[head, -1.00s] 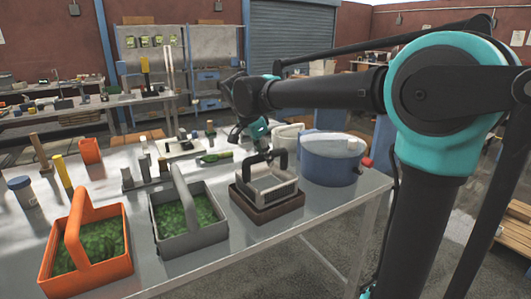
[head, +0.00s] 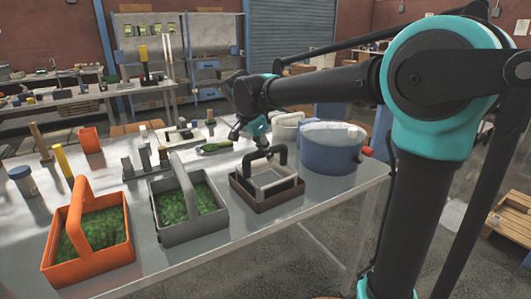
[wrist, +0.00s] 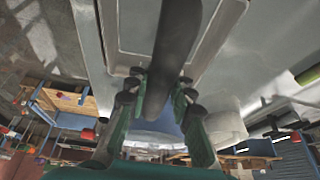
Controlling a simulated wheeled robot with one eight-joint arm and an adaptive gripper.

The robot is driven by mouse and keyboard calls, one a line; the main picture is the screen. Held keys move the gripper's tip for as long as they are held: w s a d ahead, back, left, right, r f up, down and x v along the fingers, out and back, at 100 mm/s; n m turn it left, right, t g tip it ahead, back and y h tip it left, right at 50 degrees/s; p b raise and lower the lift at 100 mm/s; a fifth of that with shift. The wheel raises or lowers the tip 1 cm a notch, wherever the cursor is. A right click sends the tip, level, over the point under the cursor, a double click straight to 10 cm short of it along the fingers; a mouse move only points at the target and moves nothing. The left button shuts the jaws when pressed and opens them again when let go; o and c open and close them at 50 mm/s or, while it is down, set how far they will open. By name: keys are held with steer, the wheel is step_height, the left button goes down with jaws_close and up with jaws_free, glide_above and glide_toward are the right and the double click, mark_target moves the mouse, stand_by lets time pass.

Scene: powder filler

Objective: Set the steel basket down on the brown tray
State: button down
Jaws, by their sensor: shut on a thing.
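The steel basket (head: 284,187) is pale grey with a dark arched handle. In the head view it sits low inside the rim of the brown tray (head: 268,203), with the tray walls around it. Whether its base touches the tray floor is hidden. My gripper (head: 262,150) is above the basket at its handle. In the wrist view, the fingers of my gripper (wrist: 160,95) are shut on the dark handle (wrist: 178,40), one on each side. The pale basket rim (wrist: 128,30) shows behind the handle.
A blue pot (head: 330,155) stands close to the right of the tray. A grey carrier (head: 190,228) and an orange carrier (head: 92,262), both with green contents, stand to the left. A green-handled tool (head: 215,147) lies behind. The table front edge is near the tray.

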steer(key=shift+f, duration=0.55)
stand_by(0.7)
steer(key=c, duration=1.2)
jaws_free()
